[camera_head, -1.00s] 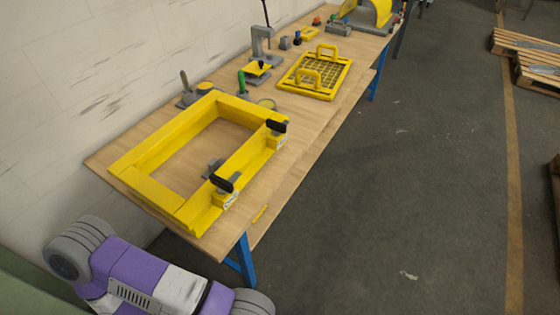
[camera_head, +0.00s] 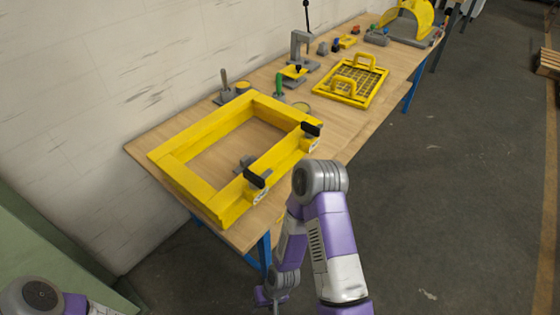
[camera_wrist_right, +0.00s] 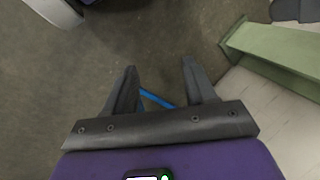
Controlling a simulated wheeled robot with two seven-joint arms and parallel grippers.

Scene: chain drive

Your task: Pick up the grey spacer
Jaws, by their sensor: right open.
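The grey spacer is not plain to single out. My right gripper (camera_head: 268,298) hangs low in front of the bench's near end, apart from all parts. In the right wrist view its jaws (camera_wrist_right: 159,66) are open and empty, over floor. My left gripper is out of view; only part of my left arm shows at bottom left.
A yellow grid tray (camera_head: 350,82), a grey press (camera_head: 300,48) and a green-handled tool (camera_head: 279,82) lie beyond. A wall borders the left; open floor (camera_head: 450,190) lies right.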

